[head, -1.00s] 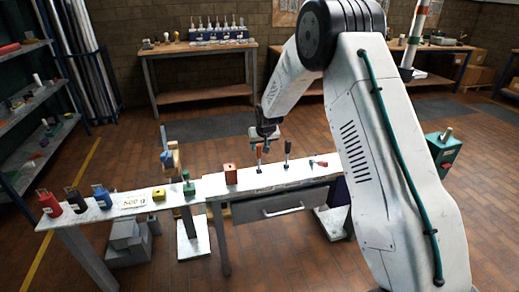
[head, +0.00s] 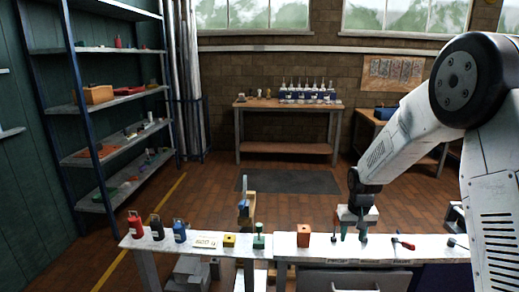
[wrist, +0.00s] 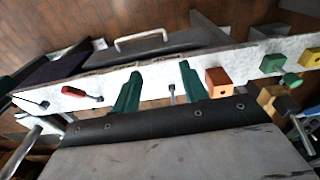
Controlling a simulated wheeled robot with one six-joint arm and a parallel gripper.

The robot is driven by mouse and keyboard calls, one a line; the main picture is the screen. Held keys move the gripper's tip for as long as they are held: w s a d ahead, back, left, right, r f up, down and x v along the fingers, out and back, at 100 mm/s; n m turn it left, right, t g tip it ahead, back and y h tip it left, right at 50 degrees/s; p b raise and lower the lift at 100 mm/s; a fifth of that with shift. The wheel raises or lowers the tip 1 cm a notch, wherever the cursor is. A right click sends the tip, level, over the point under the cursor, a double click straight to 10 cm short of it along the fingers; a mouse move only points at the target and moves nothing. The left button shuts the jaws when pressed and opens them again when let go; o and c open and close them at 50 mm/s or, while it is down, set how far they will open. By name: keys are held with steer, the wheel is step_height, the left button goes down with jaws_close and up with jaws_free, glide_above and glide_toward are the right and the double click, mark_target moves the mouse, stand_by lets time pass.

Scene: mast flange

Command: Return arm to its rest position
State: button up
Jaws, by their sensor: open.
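My gripper (head: 353,233) is in the head view above the narrow white bench, at the lower end of my bent arm. It is open. In the wrist view its two green fingers (wrist: 160,70) stand well apart with nothing gripped between them. A small grey upright piece (wrist: 172,95) shows beyond the gap between the fingers. An orange block with a hole (head: 303,235) sits on the bench left of the gripper; it also shows in the wrist view (wrist: 218,82). A red-handled tool (head: 403,243) lies to the right.
The white bench (head: 334,251) also carries a green piece (head: 259,238), a yellow block (head: 229,240), and red (head: 135,226), black (head: 157,229) and blue (head: 180,232) weights. Shelves (head: 120,92) stand at left. Floor behind the bench is clear around a dark mat (head: 290,182).

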steer(key=s+a+r, duration=0.1)
steer(key=s+r, duration=0.6)
steer(key=s, duration=0.6)
steer(key=s+a+r, duration=0.1)
steer(key=s+r, duration=0.7)
steer(key=s, duration=0.5)
steer(key=s+a+r, duration=0.1)
steer(key=s+r, duration=0.6)
steer(key=s, duration=0.6)
steer(key=shift+s+a+r+n, duration=0.25)
steer(key=shift+a+r+n, duration=0.05)
steer(key=shift+n, duration=0.1)
